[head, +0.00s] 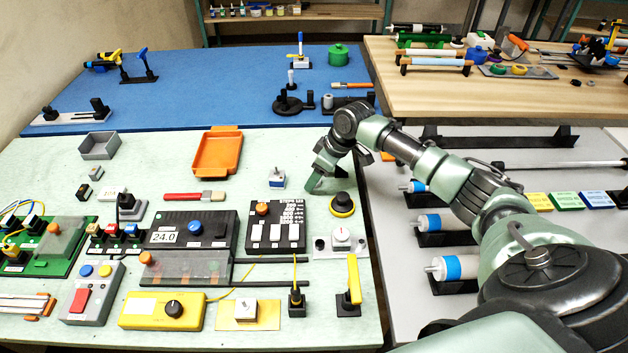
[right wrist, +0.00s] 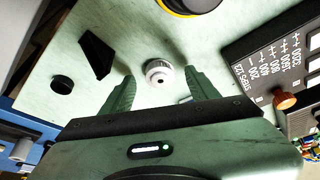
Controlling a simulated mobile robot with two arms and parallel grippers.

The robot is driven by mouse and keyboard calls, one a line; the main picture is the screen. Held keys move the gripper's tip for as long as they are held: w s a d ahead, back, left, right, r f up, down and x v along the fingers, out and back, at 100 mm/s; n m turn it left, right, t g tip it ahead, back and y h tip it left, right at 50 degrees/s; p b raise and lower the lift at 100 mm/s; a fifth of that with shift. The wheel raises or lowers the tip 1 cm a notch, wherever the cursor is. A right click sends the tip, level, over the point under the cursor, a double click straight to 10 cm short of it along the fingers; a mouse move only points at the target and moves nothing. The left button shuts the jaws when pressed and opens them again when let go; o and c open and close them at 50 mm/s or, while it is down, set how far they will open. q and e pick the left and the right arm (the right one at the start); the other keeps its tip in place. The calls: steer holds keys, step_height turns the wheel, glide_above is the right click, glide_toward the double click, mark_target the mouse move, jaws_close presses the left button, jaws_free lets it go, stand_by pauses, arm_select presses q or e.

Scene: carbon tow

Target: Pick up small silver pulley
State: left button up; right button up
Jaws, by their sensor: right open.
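The small silver pulley (right wrist: 158,72) shows in the right wrist view as a pale, round, grooved piece with a dark centre hole. It lies on the light green table top (right wrist: 60,62). My right gripper (right wrist: 160,76) is open, with one green finger on each side of the pulley. I see gaps between the fingers and the pulley, and the jaws hold nothing. In the head view my right gripper (head: 320,178) reaches down over the green table near its right edge, and I cannot make out the pulley there. My left gripper is in neither view.
A black wedge (right wrist: 97,53) and a black disc (right wrist: 61,84) lie left of the fingers in the wrist view. A yellow-and-black round knob (head: 342,204) and a black button box (head: 277,222) stand close to my right gripper. An orange tray (head: 217,153) lies further left.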

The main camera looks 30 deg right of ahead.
steer(key=shift+w+f, duration=0.15)
steer(key=shift+f, duration=0.25)
jaws_close()
steer(key=shift+r, duration=0.15)
